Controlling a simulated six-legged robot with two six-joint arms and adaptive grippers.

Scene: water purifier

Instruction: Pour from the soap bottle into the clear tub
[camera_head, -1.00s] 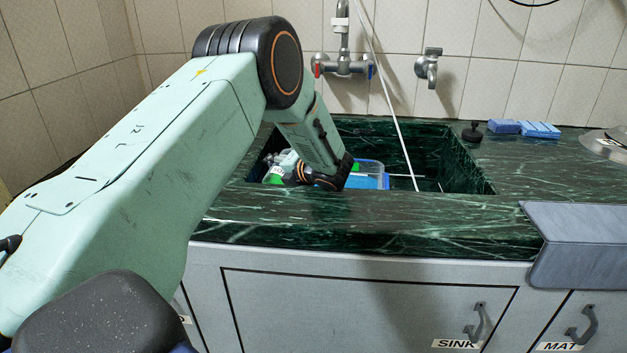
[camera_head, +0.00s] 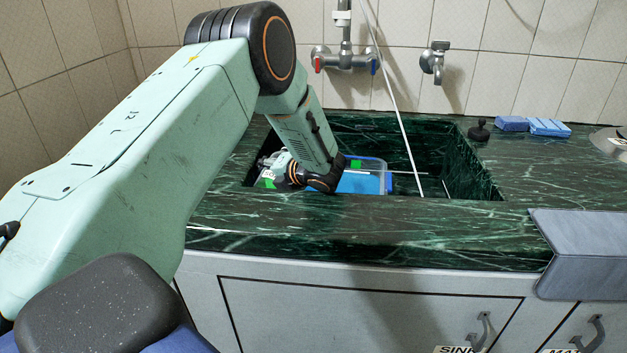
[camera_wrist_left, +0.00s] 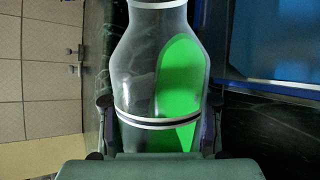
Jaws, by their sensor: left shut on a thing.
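The soap bottle (camera_head: 267,176) is down in the left part of the sink, mostly hidden by my wrist; a pale label and some green show. In the left wrist view the bottle (camera_wrist_left: 140,65) is clear, with a bright green area inside its outline and a dark band low down. My left gripper (camera_head: 284,173) is shut on it; its fingers flank the bottle in the left wrist view (camera_wrist_left: 158,125). The clear tub (camera_head: 386,178), bluish with a blue rim, is just right of my wrist in the sink, partly hidden. I cannot tell the bottle's exact tilt. My right gripper is not in view.
The dark green marble sink wall (camera_head: 450,165) and front counter edge (camera_head: 350,225) surround the work area. A thin white line (camera_head: 405,130) hangs into the sink. A black stopper (camera_head: 479,130) and blue sponges (camera_head: 530,126) stand on the right counter. Taps (camera_head: 345,60) are behind.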

